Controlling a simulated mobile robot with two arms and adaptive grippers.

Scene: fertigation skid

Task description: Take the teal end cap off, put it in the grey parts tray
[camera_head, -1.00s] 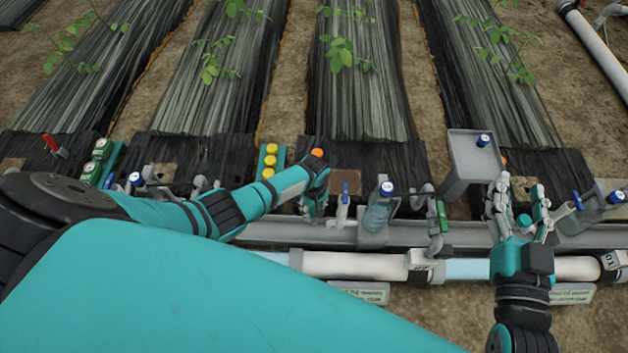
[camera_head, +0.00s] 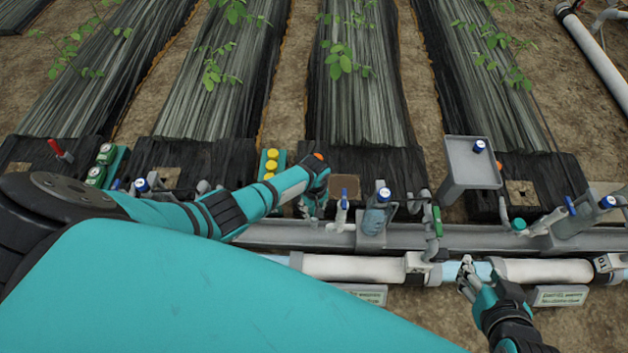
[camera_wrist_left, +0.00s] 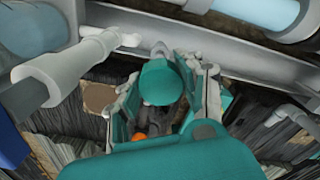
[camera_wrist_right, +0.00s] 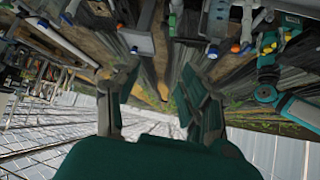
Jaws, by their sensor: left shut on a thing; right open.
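A teal round cap (camera_wrist_left: 160,82) sits between the fingers of my left gripper (camera_wrist_left: 165,95), which is shut on it. A pale fitting with a short stub (camera_wrist_left: 160,48) is close by it; I cannot tell whether they touch. In the head view my left gripper (camera_head: 312,205) is low over the grey rail, and the cap is largely hidden. Another teal cap (camera_head: 519,225) is at the right fittings. The grey tray (camera_head: 470,182) stands behind the rail, right of centre, with a blue-topped item on it. My right gripper (camera_head: 467,278) is open and empty by the pipe.
A grey rail (camera_head: 282,232) and a white pipe (camera_head: 350,267) run across the front. A blue valve (camera_head: 344,205), a blue-topped filter (camera_head: 378,215) and a green-handled valve (camera_head: 437,222) stand between my left gripper and the tray.

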